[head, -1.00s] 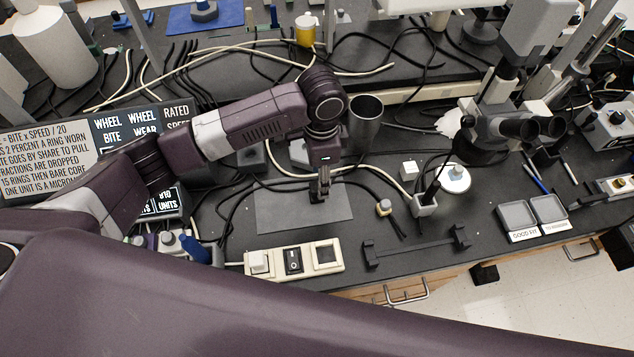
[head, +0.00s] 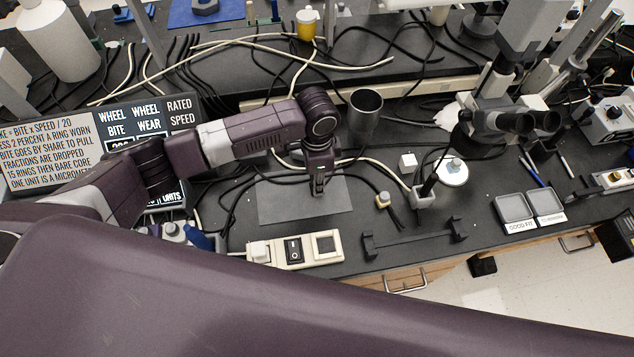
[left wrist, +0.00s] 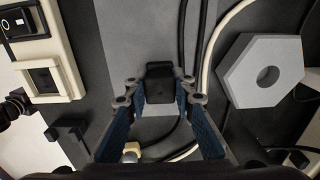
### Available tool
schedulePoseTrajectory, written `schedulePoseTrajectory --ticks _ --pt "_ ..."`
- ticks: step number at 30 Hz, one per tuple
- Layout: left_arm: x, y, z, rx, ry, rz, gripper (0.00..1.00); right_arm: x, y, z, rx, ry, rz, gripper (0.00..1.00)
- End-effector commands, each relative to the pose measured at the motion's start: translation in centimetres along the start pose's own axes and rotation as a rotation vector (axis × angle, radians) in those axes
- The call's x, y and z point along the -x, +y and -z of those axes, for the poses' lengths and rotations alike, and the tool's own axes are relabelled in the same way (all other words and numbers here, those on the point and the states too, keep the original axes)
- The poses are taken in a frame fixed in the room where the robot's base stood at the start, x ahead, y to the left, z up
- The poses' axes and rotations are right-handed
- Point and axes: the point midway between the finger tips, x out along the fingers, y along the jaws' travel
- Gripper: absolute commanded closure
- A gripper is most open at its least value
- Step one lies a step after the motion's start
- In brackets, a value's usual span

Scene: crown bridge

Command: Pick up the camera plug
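A small black block (left wrist: 160,82), which looks like the camera plug, shows in the left wrist view over the grey mat. My left gripper (left wrist: 160,92) has its fingers on either side of it, with narrow gaps apparent at the tips. Whether it rests on the mat is not clear. In the head view my left gripper (head: 318,188) points down at the grey mat (head: 280,203), and the block is hard to tell from the fingers. My right gripper is not in view.
A cream switch strip (head: 293,251) lies in front of the mat. A grey hex nut (left wrist: 262,70) and cables lie behind it. A cream connector (head: 383,199), a black bracket (head: 415,240) and a dark cup (head: 365,108) stand to the right.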

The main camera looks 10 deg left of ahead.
Motion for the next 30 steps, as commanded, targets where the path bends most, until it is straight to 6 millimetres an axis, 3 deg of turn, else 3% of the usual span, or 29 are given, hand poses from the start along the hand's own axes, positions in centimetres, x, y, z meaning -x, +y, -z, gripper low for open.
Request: schedulePoseTrajectory --ticks 4,17,23,30 --pt "-0.1 0.0 -0.1 0.0 -0.001 -0.001 1.0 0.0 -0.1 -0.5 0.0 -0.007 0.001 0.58" --pt "0.9 0.0 0.1 -0.001 0.001 0.001 1.0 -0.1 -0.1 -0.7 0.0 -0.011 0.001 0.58" --pt "4.0 -0.1 0.1 -0.001 0.003 0.002 1.0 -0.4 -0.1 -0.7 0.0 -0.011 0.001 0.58" --pt "10.1 -0.2 0.1 -0.001 0.004 0.004 1.0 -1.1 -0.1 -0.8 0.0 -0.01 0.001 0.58"
